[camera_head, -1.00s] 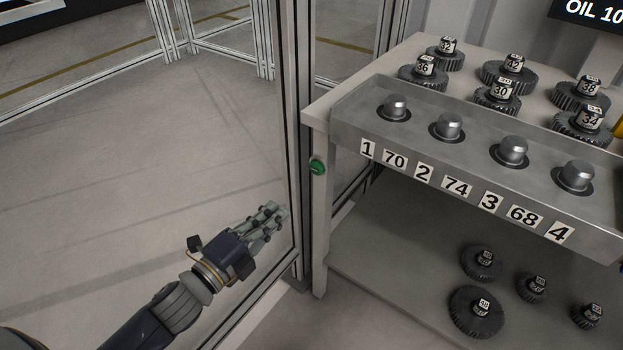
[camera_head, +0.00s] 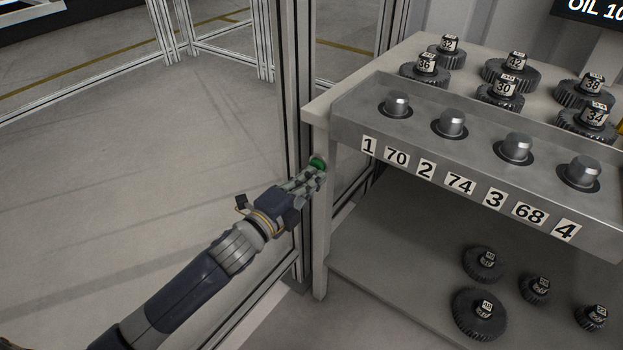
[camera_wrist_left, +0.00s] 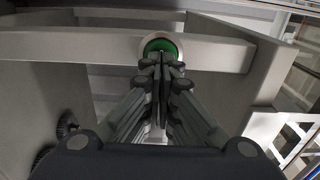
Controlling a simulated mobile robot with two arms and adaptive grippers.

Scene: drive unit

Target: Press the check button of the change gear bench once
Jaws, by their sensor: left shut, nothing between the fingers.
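The green check button (camera_head: 317,162) sits on the front left leg of the change gear bench (camera_head: 318,115). It also shows in the left wrist view (camera_wrist_left: 160,46), as a green disc in a pale ring, partly covered by my fingertips. My left gripper (camera_head: 318,174) is shut and empty, its fingertips at the button's lower edge in the head view. In the left wrist view the fingertips (camera_wrist_left: 160,62) point straight at the button. Whether they touch it or press it in, I cannot tell. My right gripper is not in view.
The bench carries a metal rack (camera_head: 435,150) with several pegs and number labels. Several numbered gears (camera_head: 510,75) stand on top behind it, and more (camera_head: 480,312) lie on the lower shelf. A framed post (camera_head: 296,120) stands left of the bench. The floor at left is clear.

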